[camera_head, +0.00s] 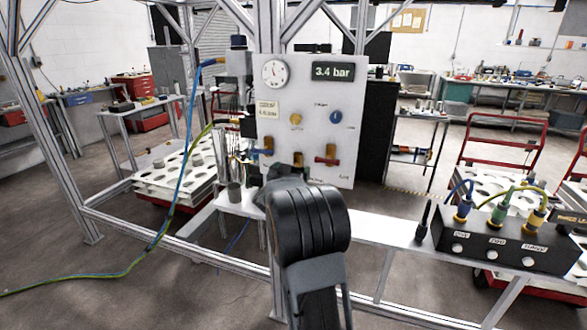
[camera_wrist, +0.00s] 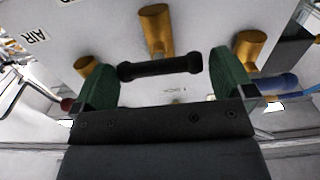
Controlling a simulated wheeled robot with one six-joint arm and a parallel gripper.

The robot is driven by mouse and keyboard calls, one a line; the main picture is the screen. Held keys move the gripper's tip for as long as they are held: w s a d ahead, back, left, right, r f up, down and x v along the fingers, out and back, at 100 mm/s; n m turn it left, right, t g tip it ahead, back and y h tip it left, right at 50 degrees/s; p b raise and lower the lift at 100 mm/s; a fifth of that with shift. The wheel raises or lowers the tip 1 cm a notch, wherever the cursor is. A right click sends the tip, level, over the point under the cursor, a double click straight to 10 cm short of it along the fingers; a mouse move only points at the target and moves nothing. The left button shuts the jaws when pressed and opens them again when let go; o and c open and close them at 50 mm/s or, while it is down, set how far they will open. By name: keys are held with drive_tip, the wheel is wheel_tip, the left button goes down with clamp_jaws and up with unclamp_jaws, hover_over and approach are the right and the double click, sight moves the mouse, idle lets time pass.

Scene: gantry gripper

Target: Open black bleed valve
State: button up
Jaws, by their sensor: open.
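The black bleed valve handle (camera_wrist: 160,65) is a short bar lying crosswise in front of its brass body (camera_wrist: 155,30) in the wrist view. My gripper (camera_wrist: 165,85) is open, with one green finger near each end of the black bar. I cannot tell whether the fingers touch it or how deep it sits between them.
A red-handled valve (camera_head: 327,160) and a blue-handled valve (camera_head: 262,152) flank the middle of the panel closely. Above are a round gauge (camera_head: 275,73) and a display (camera_head: 333,71) reading 3.4 bar. A black connector box (camera_head: 505,247) sits on the frame at right.

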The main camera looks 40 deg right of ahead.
drive_tip(key=shift+x, duration=0.8)
drive_tip(key=shift+c, duration=0.4)
drive_tip(key=c, duration=0.5)
